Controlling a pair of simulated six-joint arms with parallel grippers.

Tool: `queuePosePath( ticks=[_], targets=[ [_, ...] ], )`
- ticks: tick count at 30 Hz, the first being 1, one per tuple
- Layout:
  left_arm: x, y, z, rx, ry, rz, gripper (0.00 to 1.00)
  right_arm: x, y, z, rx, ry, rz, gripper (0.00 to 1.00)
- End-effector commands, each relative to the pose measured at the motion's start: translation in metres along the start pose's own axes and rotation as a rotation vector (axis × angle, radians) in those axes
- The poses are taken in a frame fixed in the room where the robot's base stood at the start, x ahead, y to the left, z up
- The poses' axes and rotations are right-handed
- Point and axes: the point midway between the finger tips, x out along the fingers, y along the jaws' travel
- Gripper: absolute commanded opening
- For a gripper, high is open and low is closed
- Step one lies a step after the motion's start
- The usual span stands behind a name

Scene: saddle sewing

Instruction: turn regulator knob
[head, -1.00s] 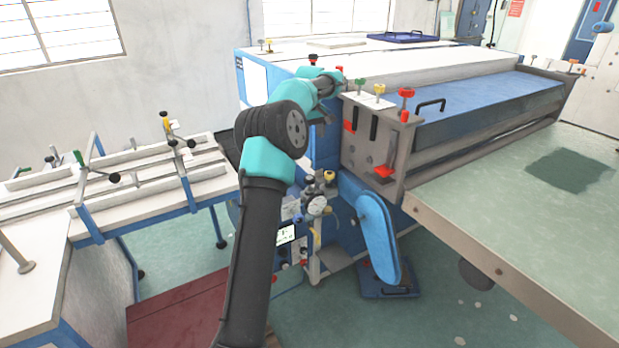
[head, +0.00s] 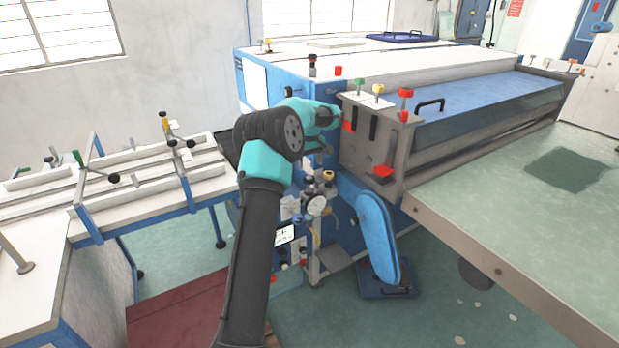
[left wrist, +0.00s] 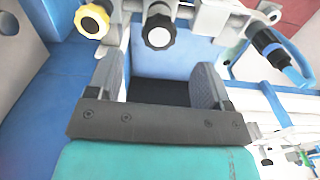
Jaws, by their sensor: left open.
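A panel of regulator knobs is fixed to the side of the blue machine, low beside my arm in the head view. The yellow knob (head: 328,175) and a black knob (head: 308,180) sit close together there. In the left wrist view the yellow knob (left wrist: 92,20) is at the upper left, the black knob (left wrist: 160,32) at the top middle and a black-and-blue fitting (left wrist: 268,45) at the right. My left gripper (left wrist: 158,75) is open and empty, its fingers apart and short of the black knob. In the head view my arm partly hides this gripper.
A round gauge (head: 315,205) and hoses crowd the panel. A blue oval guard (head: 377,235) stands right of it. A white-topped rail table (head: 110,185) is at the left.

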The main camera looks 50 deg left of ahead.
Motion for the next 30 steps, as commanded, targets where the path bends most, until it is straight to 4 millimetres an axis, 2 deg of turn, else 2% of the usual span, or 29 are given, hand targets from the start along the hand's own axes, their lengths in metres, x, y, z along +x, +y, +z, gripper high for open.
queuePosePath(
  ticks=[6,12,24,30],
  targets=[
    [0.038,0.000,0.001,0.002,-0.002,-0.003,0.73,0.000,0.000,0.000,0.000,0.000,0.000,0.43],
    [0.062,0.000,0.000,0.001,0.000,-0.001,0.73,0.000,0.000,0.000,0.000,0.000,0.000,0.43],
    [0.068,0.000,0.000,0.001,0.000,0.000,0.73,0.000,0.000,0.000,0.000,0.000,0.000,0.43],
    [0.068,0.000,0.000,0.001,0.000,0.000,0.54,0.000,0.000,0.000,0.000,0.000,0.000,0.43]
  ],
)
